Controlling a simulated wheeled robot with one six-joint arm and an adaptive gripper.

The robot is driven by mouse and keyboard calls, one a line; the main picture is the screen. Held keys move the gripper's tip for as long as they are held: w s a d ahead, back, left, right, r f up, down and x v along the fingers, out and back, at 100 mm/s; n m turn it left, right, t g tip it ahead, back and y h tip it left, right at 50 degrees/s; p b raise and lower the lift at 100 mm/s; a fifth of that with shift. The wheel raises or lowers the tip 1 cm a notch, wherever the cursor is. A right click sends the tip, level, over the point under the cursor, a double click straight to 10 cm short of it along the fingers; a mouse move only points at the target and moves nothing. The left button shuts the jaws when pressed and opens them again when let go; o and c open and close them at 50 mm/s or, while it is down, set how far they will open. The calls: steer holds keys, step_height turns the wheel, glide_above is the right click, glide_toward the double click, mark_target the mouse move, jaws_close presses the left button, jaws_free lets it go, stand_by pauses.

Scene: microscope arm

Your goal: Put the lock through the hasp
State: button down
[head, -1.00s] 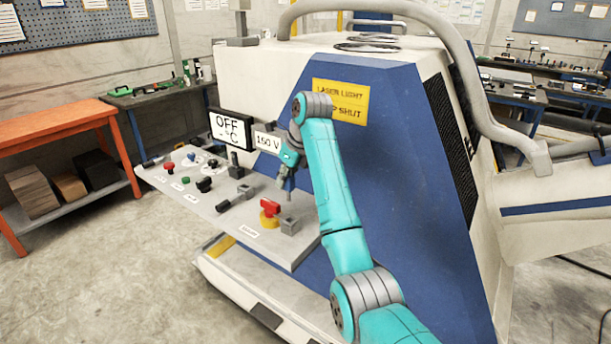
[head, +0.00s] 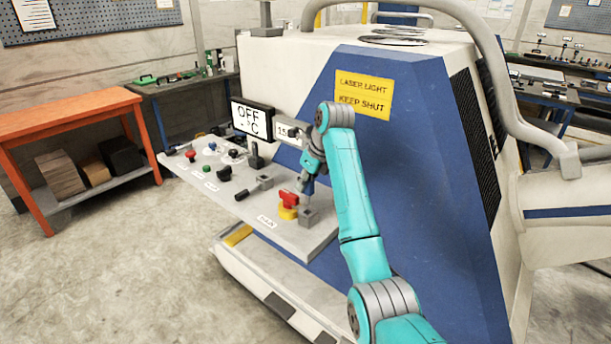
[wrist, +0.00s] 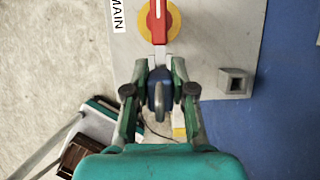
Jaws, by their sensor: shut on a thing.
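The blue lock (wrist: 158,78) with a grey shackle is between the green fingers of my gripper (wrist: 159,71) in the wrist view. My gripper is shut on it. The red switch handle (wrist: 158,22) on a yellow disc (wrist: 145,30) is straight above the lock in that picture, with its lower end close to the lock. I cannot make out the hasp clearly, nor tell whether the lock touches it. In the head view my gripper (head: 307,187) is over the panel's right end, close to the red handle (head: 288,200); the lock is too small to tell there.
A grey square socket block (wrist: 235,82) is right of the lock on the grey panel (wrist: 205,25). In the head view, several knobs and buttons line the panel (head: 235,203). The machine's blue sloping side (head: 400,190) rises close behind my arm. Open floor lies to the left.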

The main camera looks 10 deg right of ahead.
mark_target(305, 210)
steer(key=shift+f, duration=0.85)
steer(key=shift+f, duration=2.4)
stand_by(0.8)
steer(key=c, duration=0.9)
jaws_free()
steer(key=v, duration=0.7)
steer(key=shift+s+r, duration=0.1)
steer(key=shift+r, duration=0.1)
steer(key=shift+s, duration=0.1)
